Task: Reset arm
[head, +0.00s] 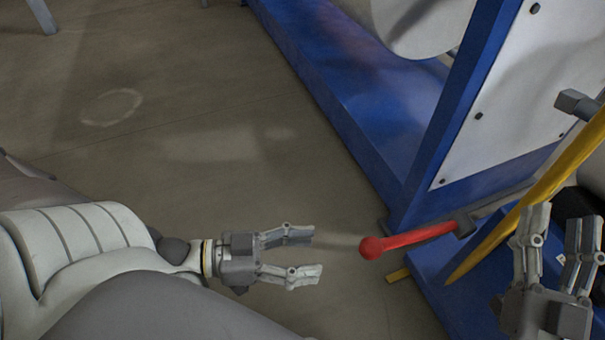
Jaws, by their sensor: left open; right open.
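My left gripper (305,255) is open and empty over the floor, its fingers pointing right. My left arm comes in from the lower left. My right gripper (562,228) is open at the lower right, its fingers pointing up in the picture, in front of the machine. No object shows between the fingers of either gripper. A red lever (412,239) with a round red knob at its left end lies between the two grippers in the picture, apart from the left one.
A blue machine frame (355,105) with a white panel (500,95) fills the right side. A yellow bar (560,175) slants past my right gripper. A pale roller (425,22) shows at the top.

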